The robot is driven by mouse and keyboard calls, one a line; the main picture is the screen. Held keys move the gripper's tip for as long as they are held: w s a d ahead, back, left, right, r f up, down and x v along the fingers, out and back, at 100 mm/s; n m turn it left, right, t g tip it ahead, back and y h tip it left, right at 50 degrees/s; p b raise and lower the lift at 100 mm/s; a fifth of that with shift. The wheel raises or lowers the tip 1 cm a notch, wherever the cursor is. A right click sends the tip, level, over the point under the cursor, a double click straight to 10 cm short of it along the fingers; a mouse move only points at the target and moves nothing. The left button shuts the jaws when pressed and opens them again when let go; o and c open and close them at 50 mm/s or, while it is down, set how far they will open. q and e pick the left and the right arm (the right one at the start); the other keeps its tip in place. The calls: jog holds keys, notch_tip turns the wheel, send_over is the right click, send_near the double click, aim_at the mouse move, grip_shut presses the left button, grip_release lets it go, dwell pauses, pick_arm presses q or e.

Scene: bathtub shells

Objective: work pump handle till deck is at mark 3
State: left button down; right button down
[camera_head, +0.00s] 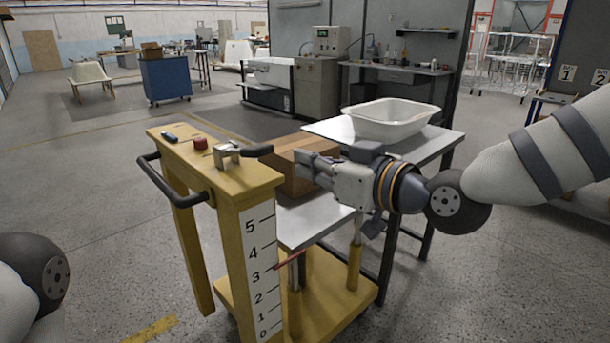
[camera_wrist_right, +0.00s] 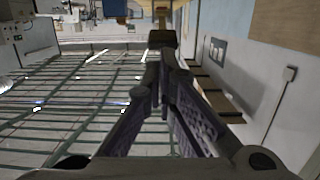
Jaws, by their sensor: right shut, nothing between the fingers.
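The yellow lift cart (camera_head: 255,190) stands in front of me, with a white scale (camera_head: 262,270) marked 0 to 5. Its red pointer (camera_head: 291,259) is at about the mark 3 line. The grey deck (camera_head: 312,222) carries a cardboard box (camera_head: 292,186). The pump handle (camera_head: 257,150), with a dark grip on a metal bracket, sticks out to the right from the cart's top. My right gripper (camera_head: 302,160) is shut and empty, right of the handle's grip and apart from it, in front of the box. It also shows shut in the wrist view (camera_wrist_right: 165,62). My left gripper is out of view.
A red knob (camera_head: 200,143) and a small dark tool (camera_head: 170,138) are on the cart's top. A dark push bar (camera_head: 172,187) sticks out on its left. A table (camera_head: 430,148) with a white tub (camera_head: 390,118) stands behind the deck.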

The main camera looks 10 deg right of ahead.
dwell(0.8)
jog(key=s+d+f+m+g+h, duration=0.1)
jog(key=s+f+g, duration=0.1)
jog(key=s+f, duration=0.5)
jog(key=s+d+f+m+g+h, duration=0.1)
jog(key=s+f+m+g+h, duration=0.1)
jog(key=f, duration=1)
jog(key=s+d+f+m+g+h, duration=0.1)
jog(key=s+f+g, duration=0.3)
jog(key=f, duration=0.5)
jog(key=s+d+f+m+g+h, duration=0.1)
jog(key=s+d+f, duration=0.3)
jog(key=s, duration=0.6)
jog(key=s+d+f+m+g+h, duration=0.1)
jog(key=s+d+f+g+h, duration=0.1)
jog(key=s, duration=0.8)
jog(key=s+d+f+m+g+h, duration=0.1)
jog(key=s+d+f+g, duration=0.3)
jog(key=s, duration=0.6)
notch_tip(320, 180, down, 3)
jog(key=shift+s+d+f+m+h, duration=0.2)
jog(key=shift+s+d+m+h, duration=0.15)
jog(key=shift+d+h, duration=0.6)
jog(key=shift+d, duration=0.15)
